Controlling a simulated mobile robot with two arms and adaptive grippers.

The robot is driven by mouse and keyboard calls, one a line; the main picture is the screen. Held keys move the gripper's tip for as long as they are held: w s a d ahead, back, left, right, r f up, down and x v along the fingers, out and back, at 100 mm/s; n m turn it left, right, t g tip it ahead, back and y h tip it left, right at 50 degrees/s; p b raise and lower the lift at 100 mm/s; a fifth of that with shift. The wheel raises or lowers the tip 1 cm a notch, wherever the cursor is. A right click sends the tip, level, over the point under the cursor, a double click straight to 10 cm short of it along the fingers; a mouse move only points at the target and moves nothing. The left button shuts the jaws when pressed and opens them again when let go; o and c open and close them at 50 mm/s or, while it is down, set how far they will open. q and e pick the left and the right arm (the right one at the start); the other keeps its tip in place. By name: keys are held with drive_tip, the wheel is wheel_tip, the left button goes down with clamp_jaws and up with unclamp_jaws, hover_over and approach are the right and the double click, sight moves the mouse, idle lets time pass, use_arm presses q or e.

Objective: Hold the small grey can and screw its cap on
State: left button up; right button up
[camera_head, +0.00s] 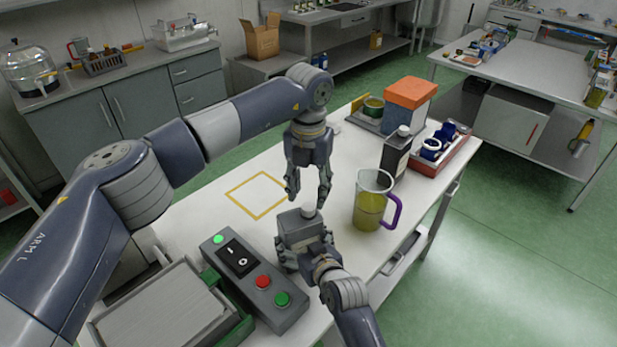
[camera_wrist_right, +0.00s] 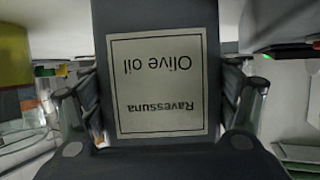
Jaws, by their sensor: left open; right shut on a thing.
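The small grey can (camera_wrist_right: 205,20) fills the middle of the right wrist view, between the fingers of my right gripper (camera_wrist_right: 160,108). Its pale label reads "Ravessuna Olive oil" and appears upside down there. In the head view my right gripper (camera_head: 303,240) is shut on the can low over the white table, and hides most of it. A small pale piece (camera_head: 309,212) shows on top; I cannot tell if it is the cap or the bare neck. My left gripper (camera_head: 309,192) points down just above it, open, with its fingertips close to that piece.
A jug (camera_head: 368,217) of yellow-green oil with a purple handle stands close at right. Behind it are a dark bottle (camera_head: 396,153), a red tray (camera_head: 449,160) with blue items, and an orange-topped box (camera_head: 406,105). A button box (camera_head: 250,277) is at front left, near a yellow square outline (camera_head: 235,201).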

sight(308, 206)
use_arm(q)
drive_tip(key=shift+f, duration=2.2)
use_arm(e)
drive_tip(key=shift+s+f, duration=0.1)
drive_tip(key=shift+f, duration=0.05)
use_arm(q)
clamp_jaws()
drive_tip(key=shift+o, duration=0.6)
unclamp_jaws()
wheel_tip(308, 206, up, 12)
